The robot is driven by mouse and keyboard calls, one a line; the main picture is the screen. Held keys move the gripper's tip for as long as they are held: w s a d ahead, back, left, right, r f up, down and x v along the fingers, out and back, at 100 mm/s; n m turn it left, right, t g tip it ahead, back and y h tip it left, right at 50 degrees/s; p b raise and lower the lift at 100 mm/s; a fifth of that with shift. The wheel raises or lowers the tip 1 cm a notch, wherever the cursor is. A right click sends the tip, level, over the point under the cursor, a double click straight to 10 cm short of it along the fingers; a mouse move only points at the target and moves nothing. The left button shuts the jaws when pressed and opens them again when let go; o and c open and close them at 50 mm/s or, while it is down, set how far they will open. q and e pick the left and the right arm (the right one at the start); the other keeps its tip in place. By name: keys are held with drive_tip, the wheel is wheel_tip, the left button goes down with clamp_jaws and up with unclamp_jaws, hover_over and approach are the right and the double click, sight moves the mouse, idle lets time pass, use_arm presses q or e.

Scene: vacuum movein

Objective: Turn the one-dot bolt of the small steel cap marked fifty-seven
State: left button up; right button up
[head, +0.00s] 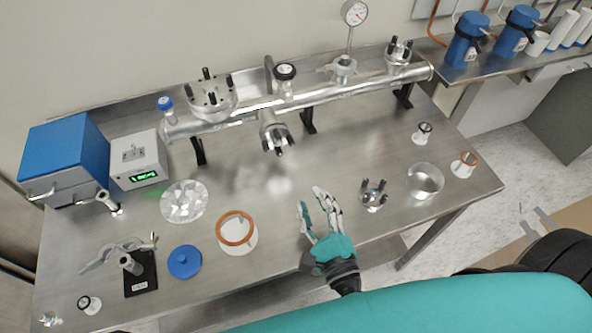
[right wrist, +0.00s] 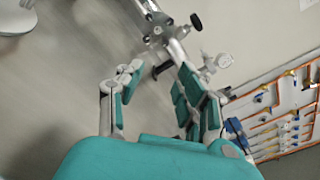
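A small steel cap (head: 372,195) with dark upright bolts stands on the bench to the right of my right gripper. Other steel pieces with dark bolts sit on the pipe: a wide flange (head: 210,95), a front-facing port (head: 275,135) and a small flange at the right end (head: 398,55). I cannot read the number fifty-seven or any bolt dots, so I cannot tell which piece is the marked cap. My right gripper (head: 314,203) is open and empty over the front middle of the bench. Its parted fingers show in the right wrist view (right wrist: 160,72). My left gripper is out of view.
The steel pipe (head: 350,88) runs along the back of the bench. A glass dish (head: 184,201), an orange-rimmed ring (head: 237,232) and a blue lid (head: 184,262) lie left of my gripper. A clear beaker (head: 425,180) stands at the right. The bench middle is clear.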

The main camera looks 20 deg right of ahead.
drive_tip(key=s+m+b, duration=0.1)
drive_tip(key=m, duration=0.1)
drive_tip(key=s+m+b, duration=0.1)
drive_tip(key=m, duration=0.1)
drive_tip(key=s+m+b, duration=0.1)
drive_tip(key=m+b, duration=0.1)
drive_tip(key=shift+d+m, duration=0.25)
drive_tip(key=shift+m, duration=0.05)
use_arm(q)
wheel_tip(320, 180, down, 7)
use_arm(e)
drive_tip(key=m+p, duration=0.1)
drive_tip(key=p, duration=0.4)
approach(292, 145)
drive_tip(key=w+p, duration=0.3)
drive_tip(key=w, duration=0.4)
use_arm(q)
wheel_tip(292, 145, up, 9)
drive_tip(key=shift+p, duration=0.3)
use_arm(e)
drive_tip(key=shift+w+f, duration=0.15)
drive_tip(key=shift+w, duration=0.55)
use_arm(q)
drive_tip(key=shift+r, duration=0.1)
use_arm(e)
drive_tip(key=shift+c, duration=0.3)
clamp_jaws()
